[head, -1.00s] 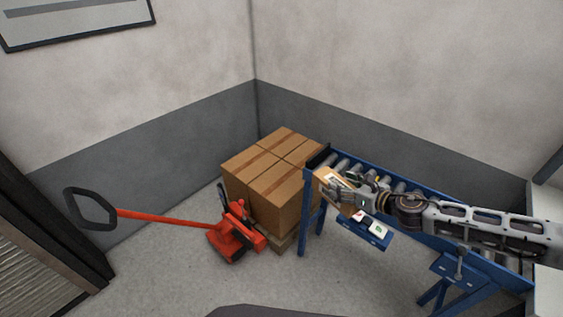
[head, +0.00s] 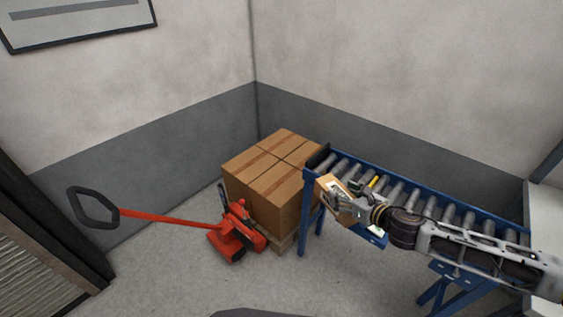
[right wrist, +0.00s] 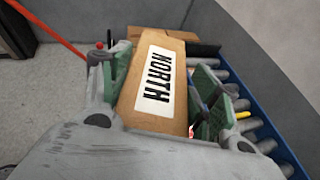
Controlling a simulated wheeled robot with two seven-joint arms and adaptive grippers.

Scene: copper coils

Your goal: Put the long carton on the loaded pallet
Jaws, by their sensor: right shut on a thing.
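The long carton (right wrist: 160,75) is brown with a white label reading NORTH. In the right wrist view it lies between the green-padded fingers of my right gripper (right wrist: 165,90), which is shut on it. In the head view the carton (head: 328,188) and my right gripper (head: 352,199) are at the near left end of the roller conveyor; I cannot tell whether the carton touches it. The loaded pallet (head: 284,241) stands just left of the conveyor, mostly hidden under large stacked brown boxes (head: 262,182) with a flat top. My left gripper is not in view.
The blue roller conveyor (head: 440,205) runs along the right, with a yellow item (head: 373,182) near the gripper. A red pallet jack (head: 235,235) with a long handle stands at the pallet's front left. Walls close off the back. Grey floor is free in front.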

